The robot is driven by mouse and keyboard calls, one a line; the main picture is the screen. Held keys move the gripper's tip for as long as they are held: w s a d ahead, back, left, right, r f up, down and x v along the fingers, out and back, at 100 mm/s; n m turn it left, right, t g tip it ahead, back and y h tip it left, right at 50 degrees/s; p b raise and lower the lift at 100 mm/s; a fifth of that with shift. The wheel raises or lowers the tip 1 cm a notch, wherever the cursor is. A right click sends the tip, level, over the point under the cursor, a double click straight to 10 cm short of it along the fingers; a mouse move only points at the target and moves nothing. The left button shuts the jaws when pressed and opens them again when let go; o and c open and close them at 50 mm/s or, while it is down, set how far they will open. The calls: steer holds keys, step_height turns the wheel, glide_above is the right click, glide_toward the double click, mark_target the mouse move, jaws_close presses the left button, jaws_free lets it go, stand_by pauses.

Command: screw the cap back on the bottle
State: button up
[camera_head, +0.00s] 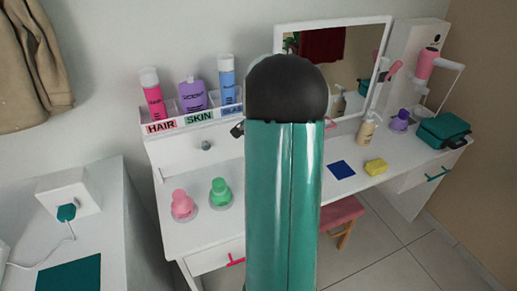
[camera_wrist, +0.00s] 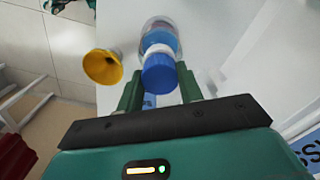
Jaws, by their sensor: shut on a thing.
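In the wrist view, a blue cap (camera_wrist: 159,76) sits between the two green fingers of my gripper (camera_wrist: 158,88), which is shut on it. Just beyond the cap is a clear bottle (camera_wrist: 158,27) with blue contents and a white neck. The cap lines up with the neck and overlaps it in the picture; I cannot tell whether it is seated or threaded. In the head view, my arm covers the middle of the dressing table and hides my gripper, the cap and the bottle.
A yellow funnel (camera_wrist: 103,67) is left of the bottle. A mirror (camera_head: 352,62) stands behind.

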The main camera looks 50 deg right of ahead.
steer(key=shift+f, duration=0.25)
steer(key=o, duration=1.2)
steer(key=shift+c, duration=0.2)
step_height(320, 180, up, 14)
steer(key=shift+a+f, duration=0.1)
